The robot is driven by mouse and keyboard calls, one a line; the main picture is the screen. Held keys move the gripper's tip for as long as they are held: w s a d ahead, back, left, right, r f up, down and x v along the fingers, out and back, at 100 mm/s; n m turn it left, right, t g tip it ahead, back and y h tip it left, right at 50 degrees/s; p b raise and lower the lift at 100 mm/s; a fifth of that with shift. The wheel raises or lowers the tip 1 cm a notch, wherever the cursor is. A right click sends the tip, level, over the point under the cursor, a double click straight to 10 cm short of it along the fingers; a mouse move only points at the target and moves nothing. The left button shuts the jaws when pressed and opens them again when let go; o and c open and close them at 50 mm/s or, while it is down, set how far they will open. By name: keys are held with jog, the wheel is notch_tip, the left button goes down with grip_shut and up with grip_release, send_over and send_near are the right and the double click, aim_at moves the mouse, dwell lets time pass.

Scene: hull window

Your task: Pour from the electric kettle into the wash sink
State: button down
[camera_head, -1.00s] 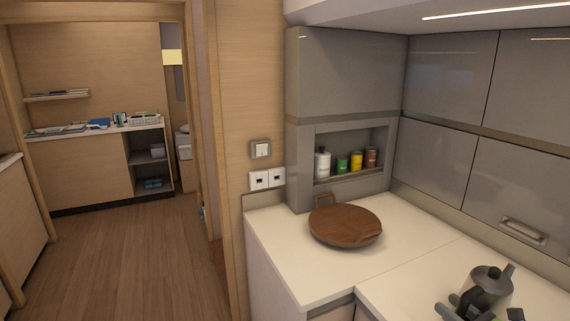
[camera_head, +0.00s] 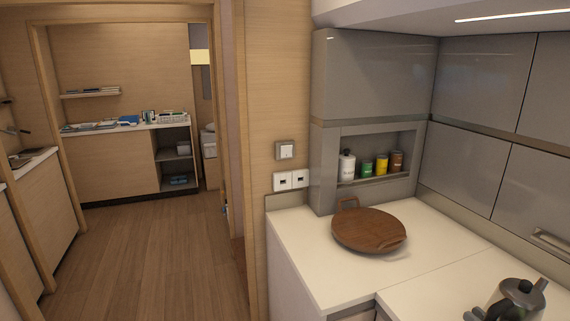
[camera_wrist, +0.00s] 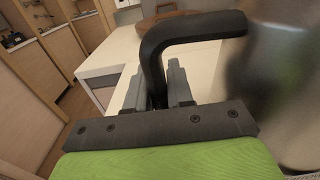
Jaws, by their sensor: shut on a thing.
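The electric kettle (camera_head: 520,297) is a grey metal pot with a dark lid and a spout to the upper right, cut off by the bottom edge of the head view. It looks roughly upright. My gripper (camera_wrist: 160,88) is shut on its black handle (camera_wrist: 195,27) in the wrist view. The kettle body (camera_wrist: 285,85) shows there blurred at the right. I cannot tell whether the kettle's base touches the counter. In the head view, only dark bits of my gripper show at the lower edge. The wash sink is not in view.
A round wooden tray (camera_head: 368,231) lies on the white counter (camera_head: 440,262), with bare counter around it. A wall niche holds a white bottle (camera_head: 346,164) and several tins. Grey cabinets (camera_head: 480,80) hang above. Open wooden floor (camera_head: 150,250) lies at the left.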

jog(key=shift+r+p, duration=1.2)
jog(key=shift+r, duration=0.2)
jog(key=shift+r+p, duration=2.95)
jog(key=shift+p, duration=0.6)
